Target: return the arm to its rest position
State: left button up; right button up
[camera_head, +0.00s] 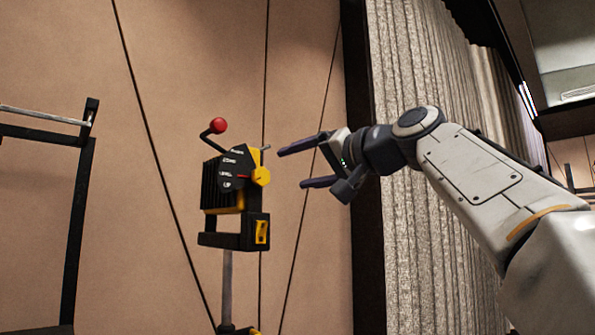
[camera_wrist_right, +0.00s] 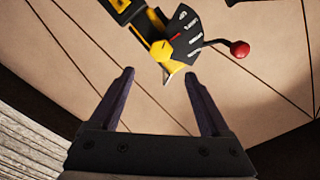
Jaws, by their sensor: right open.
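My right gripper (camera_head: 310,164) is open and empty. Its arm comes in from the right, and its two dark fingers point left. A black and yellow lever device (camera_head: 233,190) stands on a pole to the left of the gripper, apart from it. A lever with a red knob (camera_head: 218,125) sticks up at its upper left. In the right wrist view both open fingers (camera_wrist_right: 160,95) show with nothing between them. The device (camera_wrist_right: 178,42) lies beyond the fingertips there, and the red knob (camera_wrist_right: 239,49) is to its right. My left gripper is not in view.
A dark metal frame (camera_head: 82,200) stands at the left. Behind the device is a tan panelled wall (camera_head: 180,60) with dark seams. A grey ribbed panel (camera_head: 405,60) stands behind my right arm. Open space shows between the gripper and the device.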

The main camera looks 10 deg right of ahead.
jog(key=shift+w+f, duration=0.1)
jog(key=w+d+f+m+g+h, duration=0.1)
jog(key=w+d+f+h, duration=0.1)
jog(key=f, duration=0.7)
jog(key=w+d+f+m+g+h, duration=0.1)
jog(key=w+d+f+h, duration=0.15)
jog(key=f, duration=0.65)
jog(key=w+d+f+m+g+h, duration=0.1)
jog(key=w+f+g+h, duration=0.15)
jog(key=f, duration=0.65)
jog(key=s+d+f+n+g+h, duration=0.15)
jog(key=s+f, duration=0.25)
jog(key=f, duration=0.8)
jog(key=s+d+f+g+h, duration=0.15)
jog(key=s+f, duration=0.25)
jog(key=f, duration=0.7)
jog(key=s+d+f+n+g, duration=0.3)
jog(key=s+f+g, duration=0.2)
jog(key=s+f, duration=1.15)
jog(key=s+a+r+n+g, duration=0.1)
jog(key=s+a+r+n, duration=0.2)
jog(key=s+a, duration=0.3)
jog(key=s+a+r+n+g, duration=0.1)
jog(key=s+a+r+n, duration=0.3)
jog(key=s+a, duration=0.3)
jog(key=shift+a, duration=0.3)
